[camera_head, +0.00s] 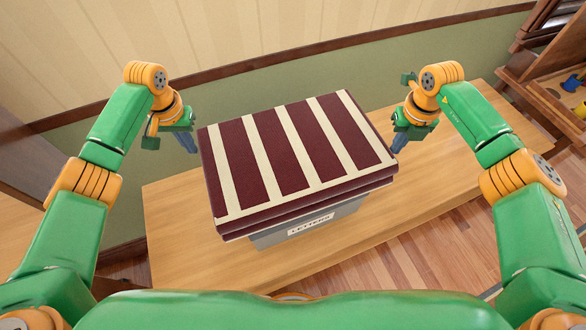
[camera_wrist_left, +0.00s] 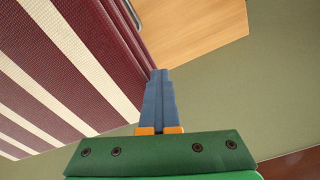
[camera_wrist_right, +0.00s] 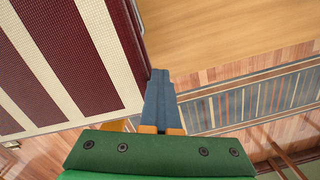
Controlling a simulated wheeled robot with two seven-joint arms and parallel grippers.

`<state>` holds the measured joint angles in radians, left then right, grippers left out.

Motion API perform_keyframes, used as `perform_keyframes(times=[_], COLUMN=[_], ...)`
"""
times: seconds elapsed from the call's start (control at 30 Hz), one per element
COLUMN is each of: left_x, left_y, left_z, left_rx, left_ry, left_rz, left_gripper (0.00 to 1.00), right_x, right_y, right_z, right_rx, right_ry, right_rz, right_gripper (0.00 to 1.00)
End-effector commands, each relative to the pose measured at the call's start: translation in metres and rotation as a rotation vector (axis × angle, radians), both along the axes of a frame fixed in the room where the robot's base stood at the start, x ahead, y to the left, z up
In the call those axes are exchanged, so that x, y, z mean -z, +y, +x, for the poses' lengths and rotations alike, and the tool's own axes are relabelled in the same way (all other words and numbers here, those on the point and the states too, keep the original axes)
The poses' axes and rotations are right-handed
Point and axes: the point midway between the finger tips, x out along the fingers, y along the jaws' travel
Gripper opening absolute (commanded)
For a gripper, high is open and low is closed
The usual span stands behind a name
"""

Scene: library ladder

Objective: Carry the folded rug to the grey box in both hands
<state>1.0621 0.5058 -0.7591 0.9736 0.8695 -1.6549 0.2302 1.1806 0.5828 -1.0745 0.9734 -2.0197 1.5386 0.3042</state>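The folded rug (camera_head: 288,150), dark red with cream stripes, lies flat on top of the grey box (camera_head: 345,213). It covers the box's top; only part of the box's front, with a white label, shows below it. My left gripper (camera_head: 189,143) is beside the rug's left edge, its fingers shut together with nothing between them. My right gripper (camera_head: 399,144) is beside the rug's right edge, also shut and empty. The rug also shows in the left wrist view (camera_wrist_left: 85,65) and right wrist view (camera_wrist_right: 65,55). In the head view a gap shows at the left; right-side contact is unclear.
The box stands on a wooden table (camera_head: 185,265) with bare top on both sides. A green and cream wall (camera_head: 230,40) runs behind. A wooden shelf unit (camera_head: 545,85) with small coloured things is at the far right. Wood floor shows in front.

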Motion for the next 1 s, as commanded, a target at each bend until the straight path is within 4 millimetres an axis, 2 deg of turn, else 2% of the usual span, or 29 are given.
perform_keyframes(times=[0.03,0.1,0.2,0.33,0.43,0.77,0.87,1.0], left_x=[-0.004,-0.004,-0.004,-0.004,-0.003,-0.006,-0.022,-0.063], left_y=[-0.005,0.005,0.014,0.015,0.016,0.017,0.017,0.017], left_z=[0.002,0.002,0.001,0.001,0.000,0.000,0.000,-0.002], left_rx=[0.013,0.010,0.008,0.008,0.006,0.004,0.006,0.005], left_ry=[-0.007,-0.007,-0.006,-0.004,-0.003,-0.002,-0.005,-0.007], left_rz=[-0.021,-0.020,-0.018,-0.015,-0.015,-0.013,-0.013,-0.012], left_gripper=[0.00,0.03,0.28,0.28,0.28,0.28,0.28,0.28], right_x=[-0.004,-0.004,-0.004,-0.003,-0.003,-0.003,-0.003,-0.003], right_y=[0.005,-0.005,-0.015,-0.015,-0.016,-0.017,-0.018,-0.018], right_z=[0.002,0.002,0.001,0.000,0.000,0.000,-0.001,-0.001], right_rx=[-0.010,-0.008,-0.007,-0.007,-0.005,-0.003,-0.003,-0.003], right_ry=[-0.007,-0.007,-0.005,-0.003,-0.002,0.000,0.000,0.000], right_rz=[0.021,0.019,0.017,0.014,0.012,0.010,0.009,0.009], right_gripper=[0.00,0.00,0.00,0.00,0.27,0.28,0.28,0.28])
